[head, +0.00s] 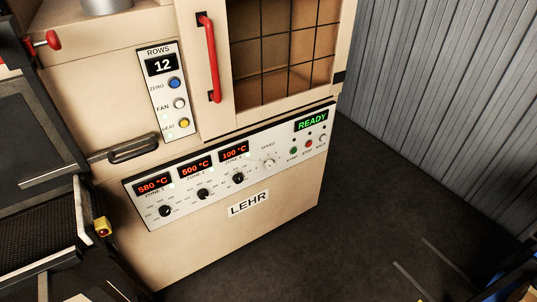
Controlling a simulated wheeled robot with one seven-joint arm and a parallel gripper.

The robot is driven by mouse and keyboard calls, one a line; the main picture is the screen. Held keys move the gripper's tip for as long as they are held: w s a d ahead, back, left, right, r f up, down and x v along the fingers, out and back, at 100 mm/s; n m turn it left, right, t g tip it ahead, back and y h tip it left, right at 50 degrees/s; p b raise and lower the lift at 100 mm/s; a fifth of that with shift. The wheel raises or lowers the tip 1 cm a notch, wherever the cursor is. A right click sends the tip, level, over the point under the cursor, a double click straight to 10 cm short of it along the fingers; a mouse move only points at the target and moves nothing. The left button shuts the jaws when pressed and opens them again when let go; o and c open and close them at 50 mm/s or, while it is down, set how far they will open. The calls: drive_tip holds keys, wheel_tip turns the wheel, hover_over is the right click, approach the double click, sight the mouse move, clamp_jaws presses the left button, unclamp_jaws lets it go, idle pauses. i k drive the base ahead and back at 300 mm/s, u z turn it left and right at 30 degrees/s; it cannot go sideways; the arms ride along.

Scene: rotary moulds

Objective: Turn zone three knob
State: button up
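The zone three knob (238,179) is a small black dial on the white lower panel (285,173) of the beige lehr, under a red display (234,151) reading 100 °C. To its left are the zone two knob (203,194) under a 500 °C display (195,167) and the zone one knob (166,211) under a 580 °C display (153,186). The pointer direction of the knobs is too small to tell. My gripper is not in view.
A white speed knob (269,163) and small buttons sit right of the zone knobs under a green READY display (312,120). A red door handle (210,58) and a dark handle (134,149) stick out above. A dark conveyor (35,240) stands at left.

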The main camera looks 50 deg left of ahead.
sight(237, 179)
drive_tip(key=u, duration=0.75)
drive_tip(key=i, duration=0.8)
drive_tip(key=u, duration=1.35)
drive_tip(key=i, duration=0.25)
drive_tip(key=u, duration=0.05)
